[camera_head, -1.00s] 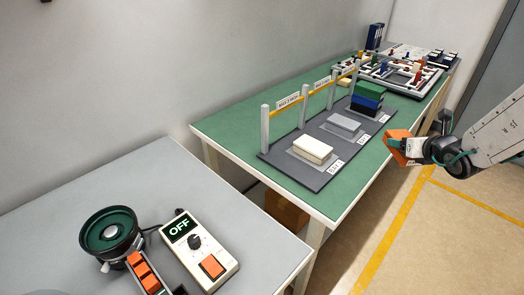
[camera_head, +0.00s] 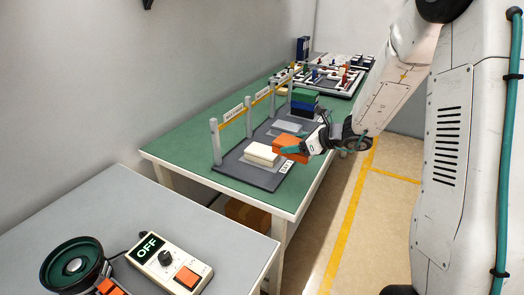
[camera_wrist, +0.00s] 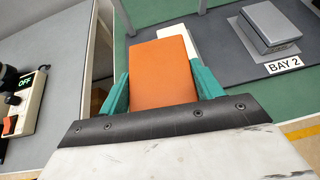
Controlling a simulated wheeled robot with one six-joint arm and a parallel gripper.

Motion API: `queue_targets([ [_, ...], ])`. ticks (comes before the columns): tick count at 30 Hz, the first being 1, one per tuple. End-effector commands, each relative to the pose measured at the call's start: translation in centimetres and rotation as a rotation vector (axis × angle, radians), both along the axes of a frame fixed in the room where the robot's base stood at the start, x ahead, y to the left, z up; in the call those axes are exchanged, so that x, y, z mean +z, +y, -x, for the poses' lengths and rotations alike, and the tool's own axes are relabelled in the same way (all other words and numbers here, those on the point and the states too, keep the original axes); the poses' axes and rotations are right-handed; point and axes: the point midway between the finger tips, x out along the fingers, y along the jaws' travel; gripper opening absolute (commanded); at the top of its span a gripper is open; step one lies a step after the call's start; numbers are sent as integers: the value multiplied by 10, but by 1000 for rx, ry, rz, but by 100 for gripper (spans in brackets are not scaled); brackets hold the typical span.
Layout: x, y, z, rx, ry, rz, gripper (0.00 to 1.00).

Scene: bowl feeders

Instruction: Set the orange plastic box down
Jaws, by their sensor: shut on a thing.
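The orange plastic box (camera_head: 291,148) is held between the teal fingers of my gripper (camera_head: 300,149). In the wrist view the box (camera_wrist: 164,72) fills the space between the two fingers (camera_wrist: 165,90). In the head view it is over the right front part of the dark grey bay board (camera_head: 240,174), to the right of a cream box (camera_head: 261,155). I cannot tell how high it is above the board. The cream box (camera_wrist: 178,31) is partly hidden behind it in the wrist view.
A grey box (camera_wrist: 272,25) lies in the bay labelled BAY 2. A green and blue stack (camera_head: 305,100) stands farther back. Posts with a yellow rail (camera_head: 246,115) line the board's wall side. A grey table (camera_head: 110,215) with a feeder and an OFF control box (camera_head: 168,262) is nearer.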

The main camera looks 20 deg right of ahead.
Motion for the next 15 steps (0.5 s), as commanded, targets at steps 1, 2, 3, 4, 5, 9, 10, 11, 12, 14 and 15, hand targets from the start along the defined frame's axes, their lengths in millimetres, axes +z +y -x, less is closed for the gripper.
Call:
queue_targets([
  [1, -2, -5, 4, 26, 0, -1, 35],
  [2, -3, -6, 7, 43, 0, 0, 35],
  [3, -4, -6, 8, 58, -1, -1, 35],
  [4, -5, -6, 9, 68, -1, 0, 35],
  [5, -6, -5, 7, 74, -2, 1, 35],
  [9, -9, 9, -14, 87, -3, 1, 35],
  [10, -10, 12, -22, 87, -3, 2, 35],
  [11, -10, 16, -29, 85, -3, 2, 35],
  [12, -12, 22, -39, 86, -3, 2, 35],
  [14, -13, 29, -54, 87, -3, 2, 35],
  [15, -14, 35, -63, 86, -2, 1, 35],
])
